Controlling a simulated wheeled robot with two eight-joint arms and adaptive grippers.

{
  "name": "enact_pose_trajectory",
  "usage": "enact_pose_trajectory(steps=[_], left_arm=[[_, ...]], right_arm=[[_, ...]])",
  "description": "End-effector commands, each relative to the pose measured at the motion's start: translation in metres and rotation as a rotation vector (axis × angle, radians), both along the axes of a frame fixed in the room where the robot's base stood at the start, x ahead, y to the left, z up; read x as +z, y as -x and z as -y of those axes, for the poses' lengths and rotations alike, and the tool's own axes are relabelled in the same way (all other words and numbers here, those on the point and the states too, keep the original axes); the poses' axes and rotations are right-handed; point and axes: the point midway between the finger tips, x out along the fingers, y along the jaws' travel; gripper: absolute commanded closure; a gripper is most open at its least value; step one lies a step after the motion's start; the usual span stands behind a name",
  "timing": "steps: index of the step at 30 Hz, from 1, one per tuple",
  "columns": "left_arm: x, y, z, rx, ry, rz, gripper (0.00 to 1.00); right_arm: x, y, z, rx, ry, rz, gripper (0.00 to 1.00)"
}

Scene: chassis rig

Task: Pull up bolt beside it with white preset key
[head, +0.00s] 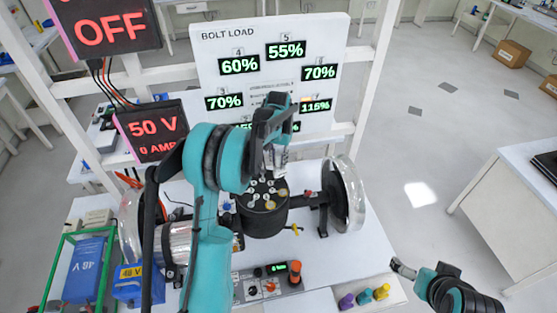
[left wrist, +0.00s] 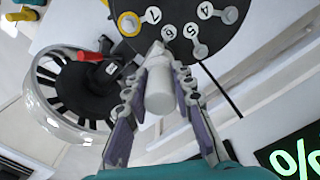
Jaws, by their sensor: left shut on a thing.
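My left gripper (left wrist: 158,85) is shut on a white cylindrical key (left wrist: 160,92), which points at the black round hub (left wrist: 215,45) in the left wrist view. The key's far end is close to the bolts by labels 6 and 7; I cannot tell whether it touches one. A bolt (left wrist: 129,24) with a yellow ring sits left of the 7. In the head view the hub (head: 262,222) stands below my left gripper (head: 275,155), and the arm hides part of it. My right gripper (head: 403,268) is at the lower right, away from the bench; its jaws are unclear.
Purple, teal (head: 365,296) and yellow keys stand at the bench's front edge. A control box (head: 268,286) with an orange knob is nearby. A clear wheel (head: 345,195) stands right of the hub. The bolt load board (head: 225,75) is behind, showing 115% at 7.

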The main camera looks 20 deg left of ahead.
Motion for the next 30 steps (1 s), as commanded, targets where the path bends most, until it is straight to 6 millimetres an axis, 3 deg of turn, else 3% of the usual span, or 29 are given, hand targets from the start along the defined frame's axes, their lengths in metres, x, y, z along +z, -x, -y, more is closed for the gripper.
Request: enact_pose_trajectory(steps=[30], left_arm=[[-0.013,0.0,0.0,0.0,0.0,0.0,1.0]], right_arm=[[-0.01,0.0,0.0,0.0,0.0,0.0,0.0]])
